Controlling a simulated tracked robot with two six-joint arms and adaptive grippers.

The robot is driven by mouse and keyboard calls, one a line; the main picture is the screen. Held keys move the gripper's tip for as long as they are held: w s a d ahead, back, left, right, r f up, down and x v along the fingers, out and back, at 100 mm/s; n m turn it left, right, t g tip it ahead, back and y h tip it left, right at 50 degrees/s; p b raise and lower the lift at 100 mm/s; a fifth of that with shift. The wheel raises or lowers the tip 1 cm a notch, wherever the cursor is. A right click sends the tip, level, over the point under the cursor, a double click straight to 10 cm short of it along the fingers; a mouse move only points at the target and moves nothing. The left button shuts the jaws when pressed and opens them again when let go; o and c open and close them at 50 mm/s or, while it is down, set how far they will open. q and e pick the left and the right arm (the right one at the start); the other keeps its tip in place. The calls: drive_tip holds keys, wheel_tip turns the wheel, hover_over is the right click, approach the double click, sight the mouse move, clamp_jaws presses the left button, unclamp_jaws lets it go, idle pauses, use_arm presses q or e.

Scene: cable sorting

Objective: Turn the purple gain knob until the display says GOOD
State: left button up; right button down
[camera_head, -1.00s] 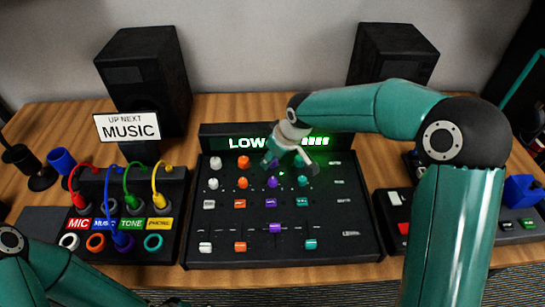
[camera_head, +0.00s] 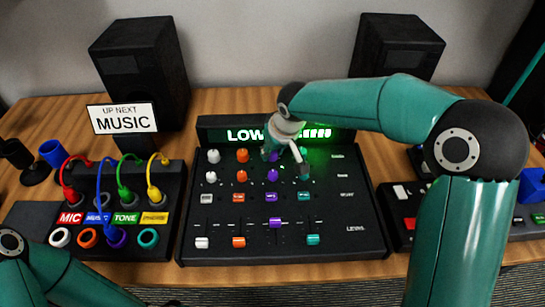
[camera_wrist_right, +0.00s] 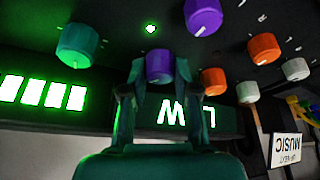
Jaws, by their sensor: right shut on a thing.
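The purple gain knob (camera_wrist_right: 160,66) sits in the top row of the mixer's knobs. In the head view it shows as a small purple cap (camera_head: 273,156), partly hidden by my right gripper (camera_head: 285,161). The right gripper is shut on this knob, with one finger on each side of it, as the right wrist view shows. The display (camera_head: 230,134) reads LOW with lit green bars beside it; the gripper covers its middle. My left gripper is out of view; only part of the left arm shows at the bottom left.
A second purple knob (camera_head: 272,175) is just below the gripped one. Orange (camera_head: 242,155), white (camera_head: 214,156) and teal knobs (camera_wrist_right: 78,45) are close by. A patch box (camera_head: 175,190) with coloured cables stands left. Speakers (camera_head: 138,70) stand behind.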

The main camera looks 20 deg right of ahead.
drive_tip(key=shift+f+m+h+b, duration=0.15)
drive_tip(key=shift+m+h+b, duration=0.15)
drive_tip(key=shift+m+b, duration=0.35)
drive_tip(key=shift+r, duration=0.2)
drive_tip(key=c, duration=1.2)
unclamp_jaws()
drive_tip(key=shift+o, duration=0.2)
drive_tip(key=v, duration=1.1)
drive_tip(key=shift+s+r, duration=0.2)
drive_tip(key=shift+r, duration=0.15)
drive_tip(key=shift+a, duration=0.1)
